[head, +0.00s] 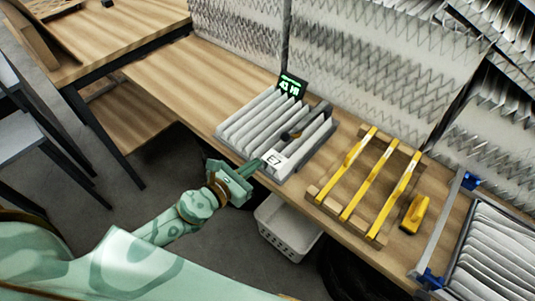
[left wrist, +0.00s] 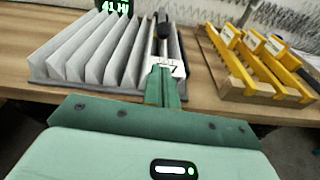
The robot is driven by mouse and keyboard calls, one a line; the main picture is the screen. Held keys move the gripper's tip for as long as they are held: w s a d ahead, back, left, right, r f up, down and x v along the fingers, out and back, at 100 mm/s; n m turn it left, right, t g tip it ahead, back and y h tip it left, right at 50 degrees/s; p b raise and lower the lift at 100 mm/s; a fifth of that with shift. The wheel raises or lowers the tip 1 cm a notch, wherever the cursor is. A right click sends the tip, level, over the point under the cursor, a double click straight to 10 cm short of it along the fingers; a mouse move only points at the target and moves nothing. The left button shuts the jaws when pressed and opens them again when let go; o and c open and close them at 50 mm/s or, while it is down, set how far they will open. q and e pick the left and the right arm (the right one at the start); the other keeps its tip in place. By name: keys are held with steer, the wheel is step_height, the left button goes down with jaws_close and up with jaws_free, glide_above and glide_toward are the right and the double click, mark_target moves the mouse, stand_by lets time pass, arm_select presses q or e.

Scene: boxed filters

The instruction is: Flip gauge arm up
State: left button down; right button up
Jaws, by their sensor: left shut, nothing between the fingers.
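A grey pleated filter unit (head: 262,122) sits on the wooden bench, with a white "E7" label on its near right corner. A dark gauge arm (head: 291,135) with a rounded end lies over the right part of the unit. In the left wrist view the arm (left wrist: 163,30) shows straight beyond my fingers, but its hinge is not clear. My left gripper (head: 258,163) is shut and empty at the front edge of the unit, beside the label. In the left wrist view its fingers (left wrist: 162,80) partly cover the label. My right gripper is out of view.
A small black display (head: 291,86) with green characters stands behind the unit. A wooden rack (head: 368,181) with yellow bars and a yellow tool (head: 416,213) are to the right. A blue-cornered clamp frame (head: 445,232) is farther right. A white basket (head: 287,228) is below the bench edge.

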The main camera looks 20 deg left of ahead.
mark_target(275, 153)
arm_select(q)
steer(key=x, duration=0.9)
steer(key=shift+a+f, duration=0.1)
steer(key=shift+w, duration=0.25)
